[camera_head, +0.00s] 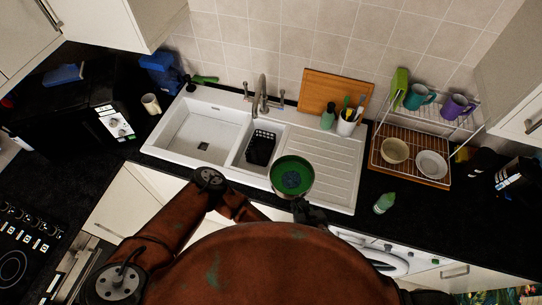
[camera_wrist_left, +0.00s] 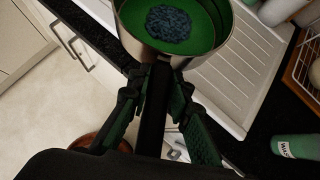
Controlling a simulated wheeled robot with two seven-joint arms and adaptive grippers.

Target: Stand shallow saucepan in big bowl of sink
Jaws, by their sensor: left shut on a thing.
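A shallow saucepan (camera_head: 293,174) with a green inside and a steel wall is held level over the front of the sink's drainer. A dark blue, rough lump (camera_head: 292,180) lies in it. My left gripper (camera_head: 301,207) is shut on the saucepan's dark handle; the left wrist view shows the saucepan (camera_wrist_left: 196,38) beyond the fingers of this gripper (camera_wrist_left: 158,95). The white sink (camera_head: 172,113) has its big bowl (camera_head: 203,137) at the left, which looks empty. My right gripper is not in view.
The sink's small bowl (camera_head: 246,162) holds a black basket (camera_head: 261,147). A tap (camera_head: 262,92) stands behind the bowls. The ridged drainer (camera_head: 330,165) is clear at the right.

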